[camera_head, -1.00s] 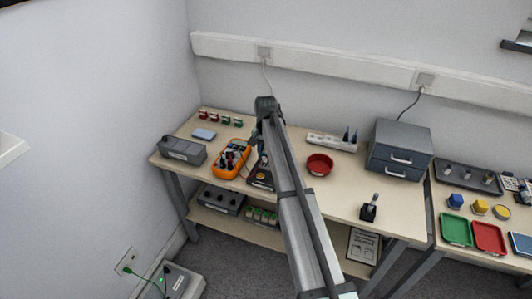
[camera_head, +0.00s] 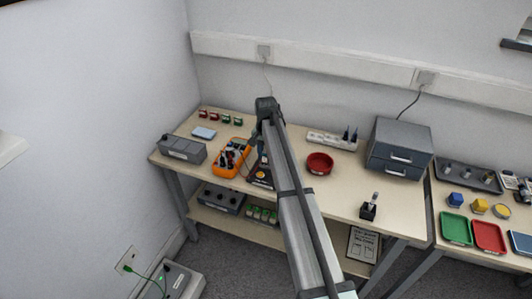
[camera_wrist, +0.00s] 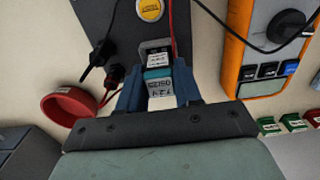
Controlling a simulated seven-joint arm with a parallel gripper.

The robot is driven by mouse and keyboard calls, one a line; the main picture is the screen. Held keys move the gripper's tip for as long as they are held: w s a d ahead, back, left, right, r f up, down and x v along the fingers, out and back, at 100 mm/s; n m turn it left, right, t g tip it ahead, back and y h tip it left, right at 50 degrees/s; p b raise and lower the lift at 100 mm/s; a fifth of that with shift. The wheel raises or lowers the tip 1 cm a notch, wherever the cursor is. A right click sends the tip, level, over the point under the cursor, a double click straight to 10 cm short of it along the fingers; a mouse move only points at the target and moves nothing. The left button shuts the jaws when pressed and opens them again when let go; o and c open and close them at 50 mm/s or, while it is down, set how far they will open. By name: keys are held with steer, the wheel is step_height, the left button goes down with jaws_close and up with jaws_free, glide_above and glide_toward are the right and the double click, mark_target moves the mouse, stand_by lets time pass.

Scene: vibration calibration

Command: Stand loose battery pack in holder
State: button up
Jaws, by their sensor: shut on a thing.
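My gripper (camera_wrist: 158,82) has two blue fingers shut on a small battery pack (camera_wrist: 159,73) with a teal end and a white printed label. In the wrist view the pack lies in front of a small grey socket-like piece with a white label (camera_wrist: 157,59), which may be the holder; I cannot tell whether the pack touches it or is inside it. This piece is at the edge of a dark panel (camera_wrist: 126,38) with a yellow round button (camera_wrist: 150,9). In the head view my arm hides the gripper and pack; part of the dark panel (camera_head: 261,180) shows beside it.
An orange meter (camera_head: 232,153) with cables is left of the panel, and a red bowl (camera_head: 319,162) is to the right. Several red and green packs (camera_head: 226,120) stand at the back left. A grey box (camera_head: 183,149), drawer unit (camera_head: 400,149) and small black stand (camera_head: 368,212) are also on the table.

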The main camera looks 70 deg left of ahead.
steer(key=shift+f, duration=0.8)
stand_by(0.4)
steer(key=o, duration=1.6)
steer(key=shift+c, duration=0.2)
steer(key=shift+r, duration=4)
